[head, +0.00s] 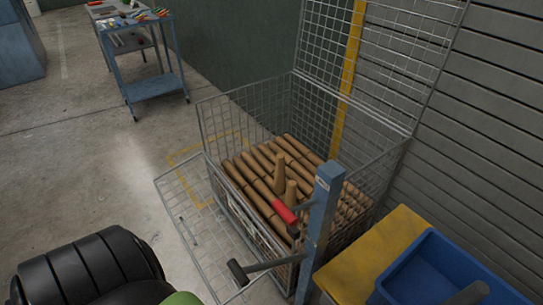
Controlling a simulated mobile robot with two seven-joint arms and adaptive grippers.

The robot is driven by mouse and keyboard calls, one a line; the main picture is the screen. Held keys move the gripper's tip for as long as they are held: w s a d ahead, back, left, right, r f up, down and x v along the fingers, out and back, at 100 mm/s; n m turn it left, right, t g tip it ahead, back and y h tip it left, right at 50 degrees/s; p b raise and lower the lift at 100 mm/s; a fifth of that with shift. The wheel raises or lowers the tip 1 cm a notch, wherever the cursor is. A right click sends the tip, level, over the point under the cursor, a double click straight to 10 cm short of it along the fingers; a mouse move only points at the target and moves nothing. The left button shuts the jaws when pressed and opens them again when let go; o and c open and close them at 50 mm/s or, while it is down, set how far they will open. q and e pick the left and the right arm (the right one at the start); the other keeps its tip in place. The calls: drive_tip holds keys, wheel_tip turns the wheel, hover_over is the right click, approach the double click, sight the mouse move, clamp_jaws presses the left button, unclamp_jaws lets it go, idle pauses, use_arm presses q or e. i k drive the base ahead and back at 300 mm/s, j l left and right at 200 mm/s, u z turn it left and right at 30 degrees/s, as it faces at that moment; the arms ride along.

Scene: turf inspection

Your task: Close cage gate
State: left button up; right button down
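A wire mesh cage (242,120) filled with brown wooden logs (262,183) stands right of the picture's middle. Its mesh gate (172,188) hangs open at the front left, angled out toward the floor at lower left. A mesh panel (395,45) stands raised above the cage's back, like an open lid. The gate's lower right part is partly hidden behind a black-ended lever (240,272). Neither of my grippers shows in the head view.
A blue post (318,232) with a red-gripped handle (285,213) stands before the cage. A yellow surface with a blue bin (440,268) is at lower right. A black ribbed object (85,270) fills lower left. A blue cart (155,88) stands far back; floor at left is clear.

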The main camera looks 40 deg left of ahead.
sight(195, 242)
drive_tip(key=k+j, duration=0.1)
drive_tip(key=j, duration=2.45)
drive_tip(key=k+u, duration=0.05)
drive_tip(key=k, duration=0.05)
